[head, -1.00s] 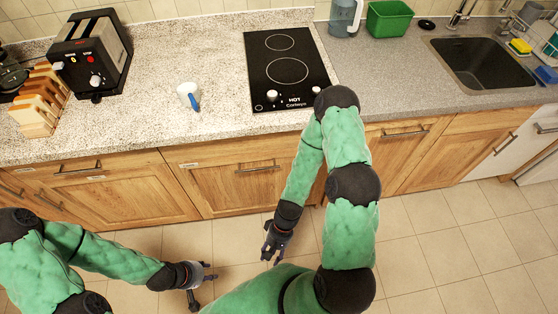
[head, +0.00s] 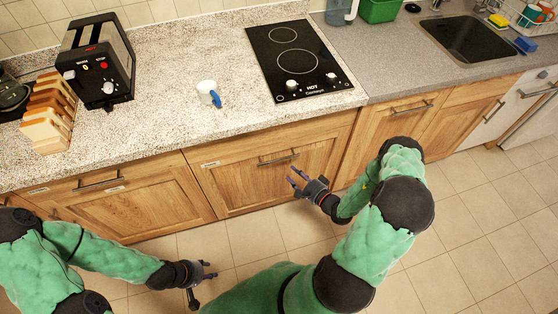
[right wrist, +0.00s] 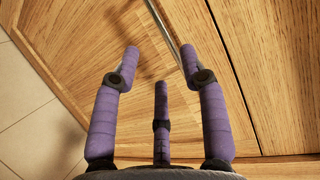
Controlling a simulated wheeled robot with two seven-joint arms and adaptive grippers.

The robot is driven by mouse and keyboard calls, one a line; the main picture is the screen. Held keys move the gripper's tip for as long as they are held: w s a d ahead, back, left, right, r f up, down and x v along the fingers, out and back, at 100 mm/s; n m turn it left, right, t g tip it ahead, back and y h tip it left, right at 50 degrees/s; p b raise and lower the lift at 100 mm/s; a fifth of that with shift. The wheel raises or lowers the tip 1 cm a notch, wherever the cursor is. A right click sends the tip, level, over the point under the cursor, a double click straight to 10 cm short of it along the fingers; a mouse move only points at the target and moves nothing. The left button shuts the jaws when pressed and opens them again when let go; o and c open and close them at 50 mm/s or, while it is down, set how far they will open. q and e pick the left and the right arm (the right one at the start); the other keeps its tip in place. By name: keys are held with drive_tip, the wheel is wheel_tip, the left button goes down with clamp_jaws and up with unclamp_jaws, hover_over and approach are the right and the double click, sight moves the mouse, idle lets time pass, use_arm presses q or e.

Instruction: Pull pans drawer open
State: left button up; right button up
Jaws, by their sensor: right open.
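A closed wooden front (head: 262,180) sits below the cooktop, with a metal bar handle (head: 277,159) near its top edge and a small pale label at its upper left, too small to read. My right gripper (head: 297,180) is in front of it, just below and right of the handle, open and empty. In the right wrist view, my spread purple fingers (right wrist: 160,60) face the wood, and the handle bar (right wrist: 163,22) runs between the two outer fingertips, close to the right one. I cannot tell whether they touch. My left gripper (head: 203,287) is low over the floor, fingers apart and empty.
Other wooden fronts with bar handles flank it, left (head: 97,182) and right (head: 411,108). The tiled floor (head: 250,237) is clear.

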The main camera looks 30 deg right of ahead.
sight(279, 160)
drive_tip(key=b+x, duration=0.3)
drive_tip(key=x, duration=0.7)
drive_tip(key=shift+w, duration=0.35)
clamp_jaws()
